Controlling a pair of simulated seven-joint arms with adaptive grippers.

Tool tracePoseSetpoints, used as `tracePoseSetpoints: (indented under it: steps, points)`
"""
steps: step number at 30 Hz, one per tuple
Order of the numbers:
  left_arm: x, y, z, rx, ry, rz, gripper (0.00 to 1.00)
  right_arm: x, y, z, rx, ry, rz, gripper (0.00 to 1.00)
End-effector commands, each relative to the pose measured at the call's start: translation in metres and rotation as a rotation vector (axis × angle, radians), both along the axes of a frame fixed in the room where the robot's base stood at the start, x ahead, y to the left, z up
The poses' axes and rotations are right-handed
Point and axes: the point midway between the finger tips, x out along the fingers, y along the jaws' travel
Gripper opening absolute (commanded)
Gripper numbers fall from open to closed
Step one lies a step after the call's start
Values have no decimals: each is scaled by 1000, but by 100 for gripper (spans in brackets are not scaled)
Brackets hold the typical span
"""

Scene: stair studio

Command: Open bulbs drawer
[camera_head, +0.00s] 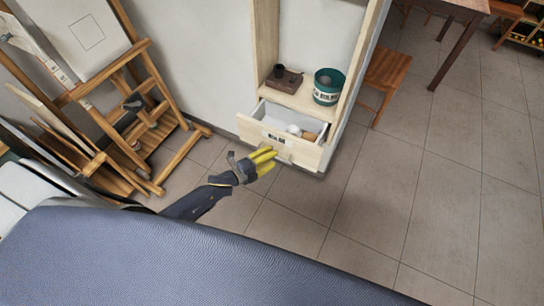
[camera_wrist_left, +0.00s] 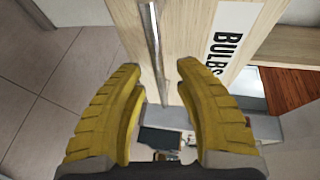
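The bulbs drawer (camera_head: 301,149) is pale wood with a white inside, low in a narrow wooden cabinet. It stands partly pulled out, and its contents show from above. Its front carries a label reading BULBS, which shows large in the left wrist view (camera_wrist_left: 226,36). A slim metal bar handle (camera_wrist_left: 155,48) runs along the drawer front. My left gripper (camera_head: 270,160) has yellow fingers and is just in front of the drawer. In the left wrist view its fingers (camera_wrist_left: 158,68) are spread apart, with the handle in line with the gap. I cannot tell any contact. My right gripper is out of view.
A brown tray (camera_head: 283,81) and a dark green tin (camera_head: 327,87) stand on the shelf above the drawer. A wooden easel (camera_head: 150,75) stands at the left. A wooden chair (camera_head: 386,72) stands right of the cabinet. Tiled floor (camera_head: 400,170) is clear at the right.

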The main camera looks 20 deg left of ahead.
Motion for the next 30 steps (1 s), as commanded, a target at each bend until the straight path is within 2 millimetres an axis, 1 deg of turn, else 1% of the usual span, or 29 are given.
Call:
tracePoseSetpoints:
  steps: [12,18,24,30]
  points:
    - [-61,33,11,2,4,0,32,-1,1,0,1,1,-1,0]
    - [-83,44,16,0,2,-1,32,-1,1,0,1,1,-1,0]
    - [-95,51,19,1,2,-1,32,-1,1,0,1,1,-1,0]
    - [-98,53,21,0,1,-1,32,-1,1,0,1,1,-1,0]
